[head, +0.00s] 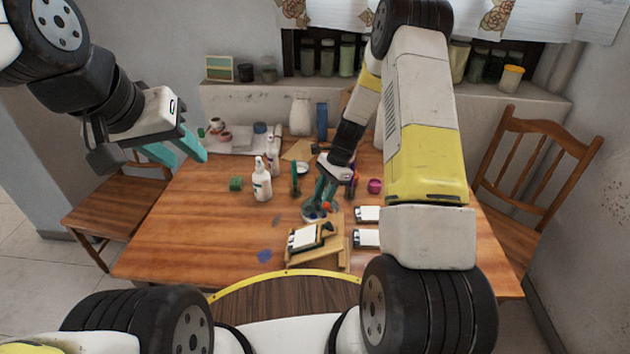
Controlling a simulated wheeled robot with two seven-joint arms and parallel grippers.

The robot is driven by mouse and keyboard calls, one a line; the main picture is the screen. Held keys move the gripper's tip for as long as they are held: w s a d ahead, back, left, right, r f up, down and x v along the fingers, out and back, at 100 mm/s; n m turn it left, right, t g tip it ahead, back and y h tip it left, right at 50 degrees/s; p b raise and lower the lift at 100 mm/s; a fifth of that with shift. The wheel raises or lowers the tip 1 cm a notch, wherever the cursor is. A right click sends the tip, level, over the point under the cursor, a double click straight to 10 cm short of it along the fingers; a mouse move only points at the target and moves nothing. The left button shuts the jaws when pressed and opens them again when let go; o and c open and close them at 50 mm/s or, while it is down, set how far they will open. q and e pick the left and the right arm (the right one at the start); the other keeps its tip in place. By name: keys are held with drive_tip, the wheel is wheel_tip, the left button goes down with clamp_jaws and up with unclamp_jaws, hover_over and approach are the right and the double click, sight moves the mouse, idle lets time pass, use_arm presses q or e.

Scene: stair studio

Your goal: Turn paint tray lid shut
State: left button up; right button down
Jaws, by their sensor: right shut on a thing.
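A small round paint tray (309,214) with dark blue patches sits on the wooden table, just behind a small sloped stand. My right gripper (321,203) reaches down over it with its teal fingers. It is shut on what looks like the tray's lid, but the fingers hide most of the lid, and I cannot tell its angle. My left gripper (180,149) is in the air above the table's far left side, with its teal fingers apart and empty.
The sloped wooden stand (338,262) holds a white-faced board (306,238). White cards (367,238) lie to its right. The table's left front (190,245) is clear.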

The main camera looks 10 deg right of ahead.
drive_tip(key=n, duration=0.2)
drive_tip(key=n+g+h, duration=0.1)
drive_tip(key=n, duration=0.2)
drive_tip(key=shift+w+a+n+g, duration=0.1)
drive_tip(key=shift+w+n+g, duration=0.1)
drive_tip(key=shift+n+g, duration=0.1)
drive_tip(key=n+h, duration=0.2)
drive_tip(key=n, duration=0.2)
drive_tip(key=shift+a+g, duration=0.1)
drive_tip(key=shift+g, duration=0.3)
drive_tip(key=n+h, duration=0.1)
drive_tip(key=n, duration=0.4)
drive_tip(key=shift+a+h, duration=0.1)
drive_tip(key=shift+h, duration=0.3)
drive_tip(key=n+h, duration=0.1)
drive_tip(key=n, duration=0.3)
drive_tip(key=shift+a+n+h, duration=0.1)
drive_tip(key=shift+n+h, duration=0.3)
drive_tip(key=shift+n+t, duration=0.3)
drive_tip(key=c, duration=1.1)
unclamp_jaws()
drive_tip(key=v, duration=0.7)
drive_tip(key=shift+w+r, duration=0.2)
drive_tip(key=shift+r, duration=0.15)
drive_tip(key=shift+a+r, duration=0.1)
drive_tip(key=shift+a, duration=0.05)
